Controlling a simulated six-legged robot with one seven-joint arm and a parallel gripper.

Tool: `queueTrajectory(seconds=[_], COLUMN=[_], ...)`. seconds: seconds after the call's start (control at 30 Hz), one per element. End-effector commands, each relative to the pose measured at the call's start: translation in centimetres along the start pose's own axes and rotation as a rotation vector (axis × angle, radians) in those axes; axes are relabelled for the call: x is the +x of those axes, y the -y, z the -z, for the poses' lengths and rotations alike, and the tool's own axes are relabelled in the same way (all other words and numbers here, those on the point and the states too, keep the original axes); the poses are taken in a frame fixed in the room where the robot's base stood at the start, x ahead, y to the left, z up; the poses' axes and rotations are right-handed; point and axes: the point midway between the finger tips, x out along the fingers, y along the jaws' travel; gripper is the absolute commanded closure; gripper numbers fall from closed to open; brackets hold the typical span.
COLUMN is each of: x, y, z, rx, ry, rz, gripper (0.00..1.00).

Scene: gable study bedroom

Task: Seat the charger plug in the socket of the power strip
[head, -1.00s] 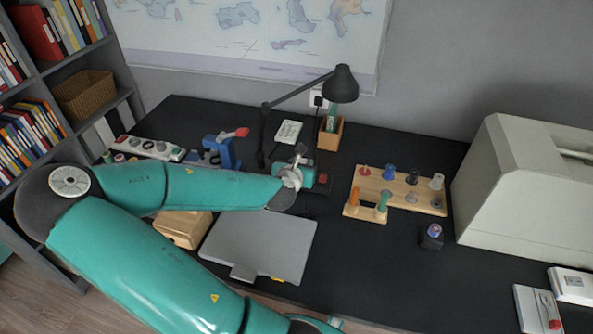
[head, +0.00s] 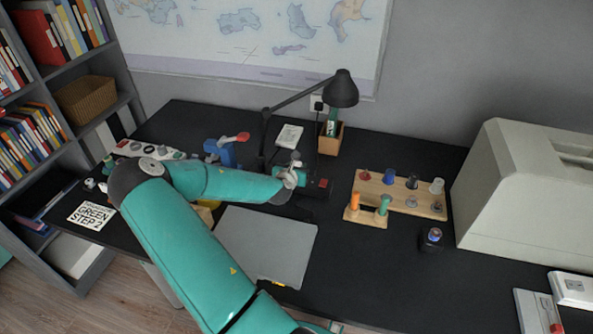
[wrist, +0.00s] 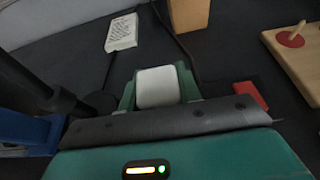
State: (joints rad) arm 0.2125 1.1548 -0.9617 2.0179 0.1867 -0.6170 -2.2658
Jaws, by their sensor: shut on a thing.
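My gripper (wrist: 158,92) is shut on a white block, the charger plug (wrist: 158,87), with a green finger on either side. In the head view my gripper (head: 292,174) is low over the desk beside the lamp. Just to its right lies a dark, low thing with a red switch (head: 322,183), which looks like the power strip; the red part also shows in the wrist view (wrist: 250,95). My gripper hides much of the strip. The plug's prongs and the socket are hidden, so I cannot tell whether they touch.
A black lamp (head: 341,87) stands behind my gripper. A pen box (head: 330,141) and white notepad (head: 289,136) are at the back. A wooden peg board (head: 400,193) is right, a grey laptop-like slab (head: 265,245) in front. A white strip with round parts (head: 150,149) lies left.

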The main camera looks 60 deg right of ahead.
Motion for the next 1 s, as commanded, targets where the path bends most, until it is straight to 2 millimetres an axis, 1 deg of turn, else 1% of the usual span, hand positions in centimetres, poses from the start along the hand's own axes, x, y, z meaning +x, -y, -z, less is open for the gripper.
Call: queueTrajectory(seconds=[0.03,0.23,0.27,0.3,0.37,0.63,0.73,0.87,1.0], x=[0.1,0.1,0.1,0.1,0.1,0.1,-0.3,-1.8,-4.5], y=[0.1,0.1,0.2,0.2,0.2,0.1,0.0,-0.1,-0.2], z=[1.3,1.9,1.9,1.9,1.8,1.5,1.4,1.4,1.3], rx=[-0.006,-0.009,-0.01,-0.01,-0.01,-0.007,-0.007,-0.008,-0.009], ry=[-0.019,-0.025,-0.026,-0.027,-0.024,-0.018,-0.017,-0.016,-0.016], rz=[0.004,0.006,0.007,0.007,0.006,0.004,0.003,0.001,0.0], gripper=[1.0,1.0,0.64,0.56,0.44,0.44,0.44,0.44,0.44])
